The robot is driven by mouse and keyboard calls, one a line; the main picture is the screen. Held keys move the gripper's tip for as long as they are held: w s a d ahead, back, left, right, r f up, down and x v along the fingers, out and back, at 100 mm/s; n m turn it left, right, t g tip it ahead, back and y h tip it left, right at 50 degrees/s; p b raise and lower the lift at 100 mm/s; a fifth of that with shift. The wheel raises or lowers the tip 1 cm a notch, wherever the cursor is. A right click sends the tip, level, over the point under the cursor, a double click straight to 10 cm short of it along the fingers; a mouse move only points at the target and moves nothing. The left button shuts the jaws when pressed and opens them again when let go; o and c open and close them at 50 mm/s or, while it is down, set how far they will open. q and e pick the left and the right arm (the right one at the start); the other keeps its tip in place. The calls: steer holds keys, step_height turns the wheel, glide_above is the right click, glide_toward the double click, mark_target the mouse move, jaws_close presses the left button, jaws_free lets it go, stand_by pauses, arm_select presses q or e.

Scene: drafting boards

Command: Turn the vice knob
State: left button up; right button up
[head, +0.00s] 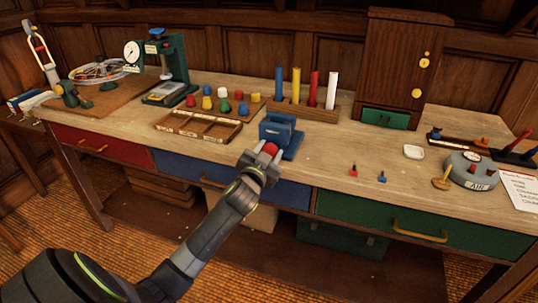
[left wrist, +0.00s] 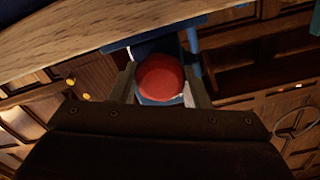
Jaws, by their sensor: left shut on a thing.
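The blue vice (head: 282,133) stands at the front edge of the wooden workbench, near the middle of the head view. Its red round knob (head: 270,149) faces the front. My left gripper (head: 264,156) reaches up from below and is shut on the knob. In the left wrist view the red knob (left wrist: 160,77) sits between the two fingers of my left gripper (left wrist: 161,88), with the blue vice body (left wrist: 150,46) behind it. The gripper partly hides the knob in the head view. My right gripper is not in view.
A wooden sorting tray (head: 198,126) and several coloured pegs lie left of the vice. A rack (head: 300,109) with coloured rods stands behind it. A wooden cabinet (head: 400,65) stands at the back right. The bench top right of the vice (head: 330,160) is mostly clear.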

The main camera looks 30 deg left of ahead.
arm_select(q)
steer(key=n, duration=0.2)
steer(key=n+b, duration=0.1)
steer(key=n, duration=0.3)
steer(key=shift+f, duration=0.25)
steer(key=n+b, duration=0.1)
steer(key=n, duration=0.3)
steer(key=shift+a, duration=0.1)
steer(key=n, duration=0.2)
steer(key=shift+n+b, duration=0.4)
steer(key=n, duration=0.2)
steer(key=shift+n, duration=0.3)
steer(key=n+b, duration=0.1)
steer(key=n, duration=0.3)
steer(key=shift+n, duration=0.7)
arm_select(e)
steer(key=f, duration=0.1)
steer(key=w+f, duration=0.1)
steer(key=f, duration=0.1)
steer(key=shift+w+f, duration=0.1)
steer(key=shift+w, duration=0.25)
arm_select(q)
steer(key=shift+n, duration=0.3)
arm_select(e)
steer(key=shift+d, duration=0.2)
